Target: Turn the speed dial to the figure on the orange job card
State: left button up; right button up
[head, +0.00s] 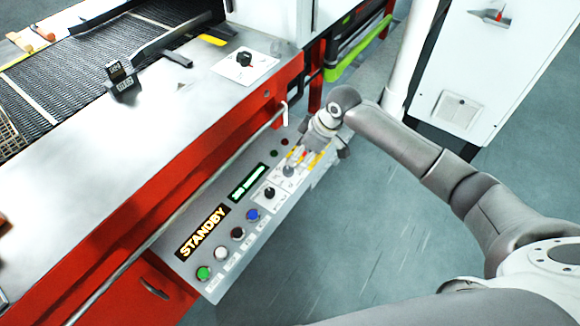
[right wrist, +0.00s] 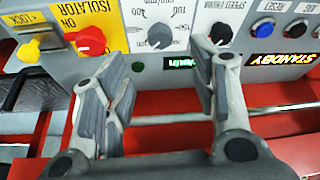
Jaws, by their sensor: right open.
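A control panel (head: 222,262) runs along the red machine front. A black knob (head: 269,192) with a partly legible "SPEED" label near it shows upside down in the right wrist view (right wrist: 221,34). A grey dial (head: 289,170) with a numbered scale sits beside it, also in the right wrist view (right wrist: 158,36). I cannot tell for sure which one the label belongs to. My right gripper (right wrist: 160,62) is open and empty, its fingertips on either side of the grey dial in the picture, seemingly short of it. I make out no orange job card. My left gripper is not in view.
A red isolator switch (right wrist: 91,41) and yellow lock knob (right wrist: 28,48) sit beside the dials. Coloured buttons, including a blue one (head: 252,215), and a lit STANDBY sign (head: 203,233) share the panel. A rail (head: 170,227) runs along the machine above it.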

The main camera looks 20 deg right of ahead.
aim_at(288, 170)
jog(key=x, duration=0.9)
jog(key=c, duration=1)
